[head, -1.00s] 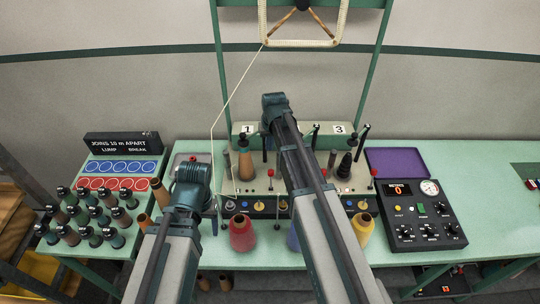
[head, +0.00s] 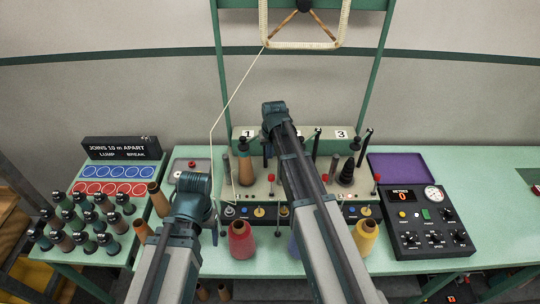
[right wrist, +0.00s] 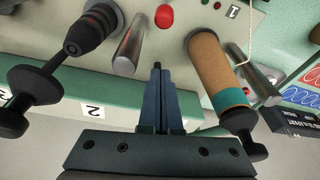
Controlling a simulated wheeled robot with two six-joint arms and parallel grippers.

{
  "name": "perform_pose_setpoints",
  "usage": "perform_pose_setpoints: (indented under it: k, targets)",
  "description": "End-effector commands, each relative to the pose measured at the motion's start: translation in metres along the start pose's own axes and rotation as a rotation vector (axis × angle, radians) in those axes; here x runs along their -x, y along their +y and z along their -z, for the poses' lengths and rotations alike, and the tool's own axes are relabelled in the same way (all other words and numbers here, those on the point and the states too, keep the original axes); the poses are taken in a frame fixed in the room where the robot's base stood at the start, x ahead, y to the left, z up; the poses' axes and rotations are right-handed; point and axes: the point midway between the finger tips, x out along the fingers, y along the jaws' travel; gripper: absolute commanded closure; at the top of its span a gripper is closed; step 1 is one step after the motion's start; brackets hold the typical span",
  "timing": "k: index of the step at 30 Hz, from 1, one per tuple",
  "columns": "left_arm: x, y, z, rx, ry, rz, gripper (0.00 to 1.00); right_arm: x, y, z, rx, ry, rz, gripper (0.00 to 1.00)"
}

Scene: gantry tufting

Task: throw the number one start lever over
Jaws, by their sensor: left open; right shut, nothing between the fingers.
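Red-knobbed levers stand along the front of the cream panel, one at station one (head: 271,178); its red knob also shows in the right wrist view (right wrist: 165,15), just beyond the fingertips. Black-handled levers stand at the back (head: 318,132), beside the number plates. Any such lever near plate 1 (head: 247,133) is hidden behind my right arm. I cannot tell which type is the start lever. My right gripper (right wrist: 157,66) is shut and empty, pointing at the panel between a steel cylinder (right wrist: 130,45) and a brown cone (right wrist: 215,68). My left gripper (head: 212,212) is open, left of the panel front.
Red (head: 241,238) and yellow (head: 365,234) yarn cones stand before the panel. A black meter box (head: 425,222) and purple tray (head: 398,166) are at right. Several bobbins (head: 85,222) stand at left. A pale thread (head: 232,95) runs down from the overhead frame.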

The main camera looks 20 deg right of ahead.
Motion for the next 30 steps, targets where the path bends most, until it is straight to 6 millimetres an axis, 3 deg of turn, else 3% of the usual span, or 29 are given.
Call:
perform_pose_setpoints:
  k: [1, 14, 16, 21, 30]
  targets:
    - [-0.014, 0.001, 0.001, -0.002, 0.000, 0.000, 0.29, -0.014, 0.000, -0.001, 0.000, 0.000, 0.000, 1.00]
    - [-0.073, 0.007, 0.004, -0.011, 0.000, 0.002, 0.29, -0.075, 0.000, -0.001, 0.000, 0.000, 0.000, 1.00]
    - [-0.061, 0.005, 0.004, -0.011, 0.000, 0.002, 0.29, -0.059, 0.000, -0.019, 0.000, 0.000, 0.000, 1.00]
    - [-0.059, 0.005, 0.003, -0.011, 0.000, 0.002, 0.29, -0.052, 0.000, -0.036, 0.000, 0.000, 0.000, 1.00]
    - [-0.059, 0.005, 0.003, -0.010, 0.000, 0.002, 0.29, -0.052, 0.000, -0.038, 0.000, 0.000, 0.000, 1.00]
